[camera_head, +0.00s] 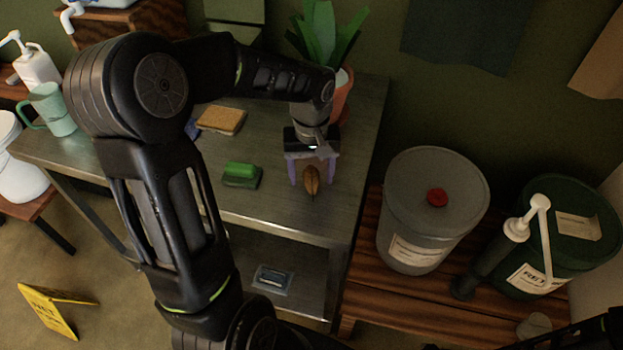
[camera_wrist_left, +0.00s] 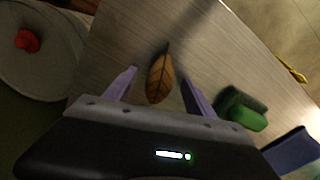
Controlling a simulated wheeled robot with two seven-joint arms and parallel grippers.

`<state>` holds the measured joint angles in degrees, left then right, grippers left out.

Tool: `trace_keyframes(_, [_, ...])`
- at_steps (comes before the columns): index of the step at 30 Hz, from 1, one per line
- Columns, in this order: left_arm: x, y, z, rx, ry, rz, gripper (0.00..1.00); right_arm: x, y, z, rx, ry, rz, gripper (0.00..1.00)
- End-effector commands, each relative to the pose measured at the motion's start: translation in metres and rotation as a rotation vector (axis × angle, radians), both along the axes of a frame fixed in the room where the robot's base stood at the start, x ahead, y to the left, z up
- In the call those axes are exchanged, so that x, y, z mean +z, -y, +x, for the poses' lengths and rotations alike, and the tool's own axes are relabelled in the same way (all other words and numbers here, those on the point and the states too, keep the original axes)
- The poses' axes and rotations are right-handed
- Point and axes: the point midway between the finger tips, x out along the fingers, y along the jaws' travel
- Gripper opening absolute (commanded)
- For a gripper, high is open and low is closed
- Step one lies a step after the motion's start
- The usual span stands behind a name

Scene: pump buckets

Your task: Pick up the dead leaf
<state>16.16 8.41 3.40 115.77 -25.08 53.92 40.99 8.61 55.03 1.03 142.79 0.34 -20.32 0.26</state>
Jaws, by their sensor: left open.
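The dead leaf (camera_head: 311,181) is brown and pointed. It lies on the grey metal table (camera_head: 345,205) near its right end. My left gripper (camera_head: 313,182) hangs over the table with its two purple fingers open on either side of the leaf. In the left wrist view the leaf (camera_wrist_left: 160,78) lies between the spread fingertips, apart from both. I cannot tell how far the fingertips are above the table. A dark arm part shows at the bottom right of the head view, but no right gripper shows.
A green sponge block (camera_head: 241,173) lies left of the gripper, and a tan sponge (camera_head: 221,120) lies farther back. A potted plant (camera_head: 340,97) stands behind the gripper. A grey bucket (camera_head: 415,240) with a red knob and a green pump bucket (camera_head: 570,225) stand on a wooden bench at right.

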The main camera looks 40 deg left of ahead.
Motion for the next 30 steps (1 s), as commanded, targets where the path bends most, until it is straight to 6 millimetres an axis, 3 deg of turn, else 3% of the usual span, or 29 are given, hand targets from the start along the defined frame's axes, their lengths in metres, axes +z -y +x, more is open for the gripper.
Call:
trace_keyframes(9, [0.0003,0.0001,0.0001,0.0,0.0,0.0,0.63,0.0,-0.0001,0.0,0.0,0.0,0.0,0.33])
trace_keyframes(24, [0.0004,0.0001,0.0,0.0,0.0,0.0,0.24,0.0001,0.0,0.0001,0.0,0.0,0.0,0.33])
trace_keyframes(30, [0.0003,0.0001,0.0,0.0,0.0,0.0,0.23,0.0001,-0.0001,0.0,0.0,0.0,0.0,0.33])
